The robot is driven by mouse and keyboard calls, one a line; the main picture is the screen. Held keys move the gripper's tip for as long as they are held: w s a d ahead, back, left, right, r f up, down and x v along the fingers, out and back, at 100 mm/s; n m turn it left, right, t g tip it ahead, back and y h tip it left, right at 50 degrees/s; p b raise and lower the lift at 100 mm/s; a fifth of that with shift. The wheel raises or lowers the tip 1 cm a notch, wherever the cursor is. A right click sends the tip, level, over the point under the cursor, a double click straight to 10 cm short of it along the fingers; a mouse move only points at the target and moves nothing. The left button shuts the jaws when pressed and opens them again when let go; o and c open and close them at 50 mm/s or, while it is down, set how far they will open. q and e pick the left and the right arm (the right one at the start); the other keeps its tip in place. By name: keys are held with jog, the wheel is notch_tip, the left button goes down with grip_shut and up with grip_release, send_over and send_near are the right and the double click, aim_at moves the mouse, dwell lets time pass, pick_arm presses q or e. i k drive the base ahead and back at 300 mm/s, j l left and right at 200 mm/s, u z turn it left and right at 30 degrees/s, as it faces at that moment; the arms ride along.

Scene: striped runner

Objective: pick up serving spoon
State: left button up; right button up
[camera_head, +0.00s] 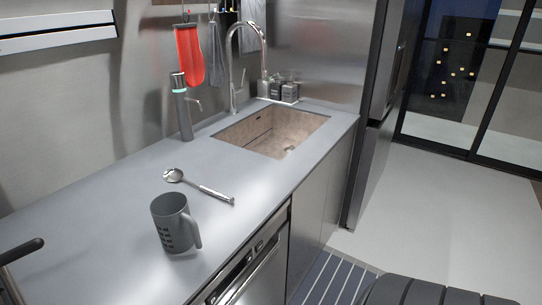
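The serving spoon (205,189) lies flat on the grey counter (110,215). It is metallic, with its round bowl end at the left and its handle pointing right, toward the counter's front edge. Neither of my grippers shows in the head view, and nothing touches the spoon.
A sink (268,130) with a tall faucet (236,85) is behind the spoon. A slim dark dispenser (182,108) stands left of it. A dark-ended metal object (25,250), unclear, sits at the left edge. A striped runner (335,280) lies on the floor; open floor is at right.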

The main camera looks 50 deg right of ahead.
aim_at(176, 174)
jog(key=z, duration=1.15)
jog(key=u, duration=1.65)
jog(key=z, duration=1.65)
